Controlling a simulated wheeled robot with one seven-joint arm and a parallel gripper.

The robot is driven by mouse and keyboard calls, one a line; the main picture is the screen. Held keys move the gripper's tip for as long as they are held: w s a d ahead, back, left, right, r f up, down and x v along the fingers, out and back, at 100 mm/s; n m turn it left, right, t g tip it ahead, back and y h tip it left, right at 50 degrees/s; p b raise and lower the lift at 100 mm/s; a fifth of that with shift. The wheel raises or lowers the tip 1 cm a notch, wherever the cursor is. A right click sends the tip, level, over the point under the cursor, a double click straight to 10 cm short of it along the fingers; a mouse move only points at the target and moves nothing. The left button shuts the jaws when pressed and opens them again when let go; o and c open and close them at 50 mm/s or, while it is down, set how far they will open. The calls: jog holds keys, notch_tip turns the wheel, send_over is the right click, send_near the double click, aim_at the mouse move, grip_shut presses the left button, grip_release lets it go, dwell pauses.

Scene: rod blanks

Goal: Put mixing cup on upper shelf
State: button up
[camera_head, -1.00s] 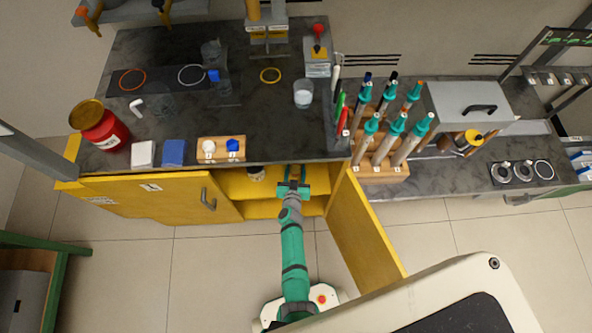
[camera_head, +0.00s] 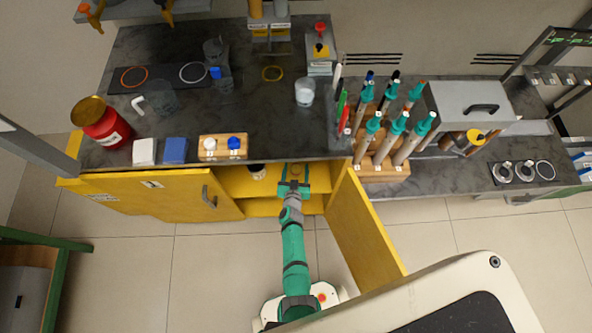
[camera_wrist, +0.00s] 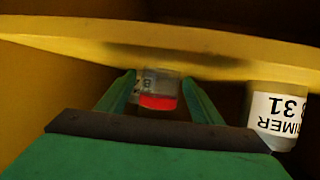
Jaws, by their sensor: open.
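A small clear cup with a red end (camera_wrist: 157,94), which I take for the mixing cup, is at the yellow shelf (camera_wrist: 230,52) in the wrist view, where label text appears upside down. It lies between or just beyond the fingertips of my gripper (camera_wrist: 158,82). Contact with the fingers cannot be told. In the head view my gripper (camera_head: 293,184) is open and reaches into the yellow cabinet at its upper shelf (camera_head: 232,184). An orange-brown round top (camera_head: 296,169) shows just beyond it, perhaps the same cup.
A primer bottle (camera_wrist: 278,112) stands close beside my gripper; it also shows in the head view (camera_head: 257,171). The open cabinet door (camera_head: 365,225) is at the right of my arm.

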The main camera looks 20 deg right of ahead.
jog(key=shift+r, duration=0.1)
jog(key=v, duration=1)
jog(key=shift+s+a, duration=0.15)
jog(key=shift+s, duration=0.1)
jog(key=shift+v, duration=0.85)
jog(key=s+a+r+n+t+y, duration=0.2)
jog(key=s+a+r, duration=0.8)
jog(key=s+r, duration=0.4)
jog(key=s+r+n+y, duration=0.1)
jog(key=s+r, duration=0.2)
jog(key=r, duration=0.4)
jog(key=s+a+r+n+y, duration=0.1)
jog(key=s+r, duration=0.3)
jog(key=r, duration=0.3)
jog(key=s+a+r+t+y, duration=0.1)
jog(key=s+r, duration=0.3)
jog(key=r, duration=0.3)
jog(key=shift+n, duration=0.4)
jog(key=shift+r, duration=0.15)
